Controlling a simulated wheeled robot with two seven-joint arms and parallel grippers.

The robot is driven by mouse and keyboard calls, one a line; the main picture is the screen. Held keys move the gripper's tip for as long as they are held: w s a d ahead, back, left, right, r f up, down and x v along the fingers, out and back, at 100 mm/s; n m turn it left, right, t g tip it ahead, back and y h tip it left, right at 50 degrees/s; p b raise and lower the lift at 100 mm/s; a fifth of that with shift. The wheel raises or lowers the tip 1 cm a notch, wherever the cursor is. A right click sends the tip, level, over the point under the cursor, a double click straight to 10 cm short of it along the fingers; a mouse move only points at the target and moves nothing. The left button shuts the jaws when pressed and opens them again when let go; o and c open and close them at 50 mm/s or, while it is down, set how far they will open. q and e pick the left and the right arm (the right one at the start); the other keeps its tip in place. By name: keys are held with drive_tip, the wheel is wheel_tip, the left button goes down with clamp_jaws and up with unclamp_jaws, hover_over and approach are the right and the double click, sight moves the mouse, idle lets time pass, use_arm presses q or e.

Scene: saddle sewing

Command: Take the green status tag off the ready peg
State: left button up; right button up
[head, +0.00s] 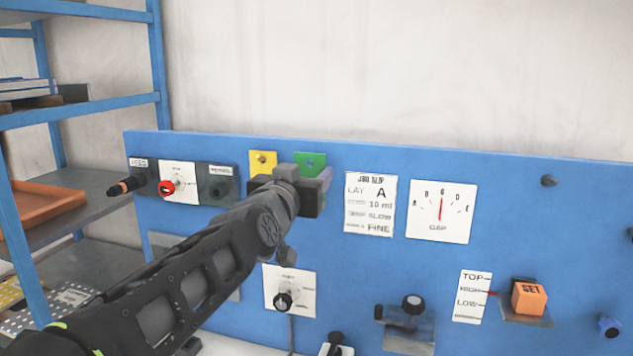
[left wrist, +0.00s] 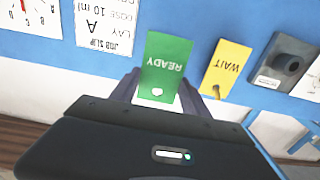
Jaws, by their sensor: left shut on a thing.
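The green READY tag (left wrist: 166,62) is between the two fingers of my left gripper (left wrist: 163,88), which is shut on it. In the left wrist view the tag appears upside down, and its hole shows white with no peg visible through it. In the head view the green tag (head: 310,161) shows just above my left gripper (head: 303,187), in front of the blue board. The ready peg itself cannot be made out. The yellow WAIT tag (left wrist: 228,66) hangs on its peg beside it, and also shows in the head view (head: 263,162). My right gripper is not in view.
The blue board (head: 400,280) carries a job slip (head: 370,204), a dial (head: 442,212), an orange SET block (head: 528,297) and several knobs. A red knob (head: 167,187) is left of the tags. Blue shelving (head: 80,112) stands at the left.

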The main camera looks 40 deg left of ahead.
use_arm(q)
drive_tip(key=shift+b+v, duration=1.1)
drive_tip(key=shift+v, duration=1.75)
